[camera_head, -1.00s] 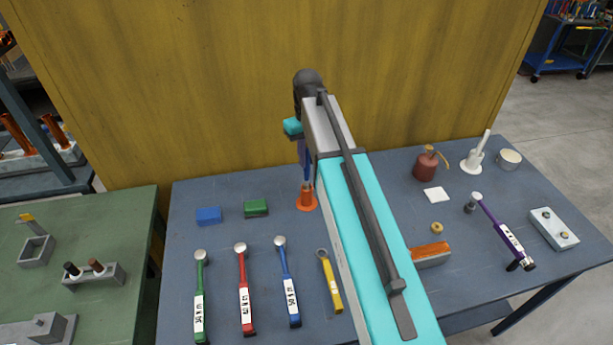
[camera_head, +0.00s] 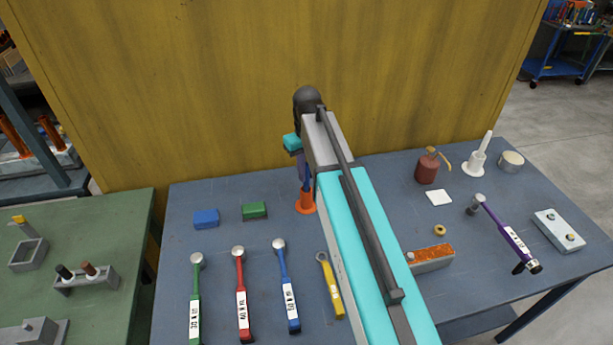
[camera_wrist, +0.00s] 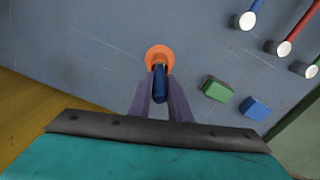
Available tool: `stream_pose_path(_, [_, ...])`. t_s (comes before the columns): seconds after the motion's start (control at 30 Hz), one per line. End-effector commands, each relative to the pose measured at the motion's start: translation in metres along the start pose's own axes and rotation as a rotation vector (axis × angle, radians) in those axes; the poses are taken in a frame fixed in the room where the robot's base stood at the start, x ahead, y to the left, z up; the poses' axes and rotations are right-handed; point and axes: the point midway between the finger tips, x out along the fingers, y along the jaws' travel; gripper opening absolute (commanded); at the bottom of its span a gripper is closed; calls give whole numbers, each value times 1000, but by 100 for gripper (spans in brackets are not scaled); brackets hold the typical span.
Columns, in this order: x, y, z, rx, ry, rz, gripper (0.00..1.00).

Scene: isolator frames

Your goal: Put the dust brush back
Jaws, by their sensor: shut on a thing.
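The dust brush, as far as I can tell, is the dark blue handle (camera_wrist: 160,88) between the purple fingers of my gripper (camera_wrist: 161,76) in the wrist view. My gripper is shut on it and holds it about upright. The orange round holder (camera_head: 306,204) stands on the blue table, directly below my gripper (camera_head: 305,172) in the head view. The holder also shows in the wrist view (camera_wrist: 152,51), just beyond the fingertips. The brush's lower end seems to meet the holder's mouth; its bristles are hidden, and I cannot tell how deep it sits.
A blue block (camera_head: 206,218) and a green block (camera_head: 254,211) lie left of the holder. Several hammer-like tools lie nearer the front. A yellow wrench (camera_head: 331,285) lies beside my arm. A red oil can (camera_head: 427,168) and white brush stand (camera_head: 476,160) are at right.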

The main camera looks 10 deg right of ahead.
Motion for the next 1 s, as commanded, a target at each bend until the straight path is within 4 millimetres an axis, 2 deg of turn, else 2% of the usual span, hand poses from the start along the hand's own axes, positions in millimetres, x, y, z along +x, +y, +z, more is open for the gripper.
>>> stream_pose_path(0.1, [7, -1, 0, -1, 0, 0, 0])
stream_pose_path(0.57, [10, 0, 0, -1, 0, 0, 0])
stream_pose_path(0.6, [10, 0, 0, -1, 0, 0, 20])
stream_pose_path(0.7, [10, 0, 0, -1, 0, 0, 36])
stream_pose_path(1.0, [9, 0, 0, -1, 1, 0, 36])
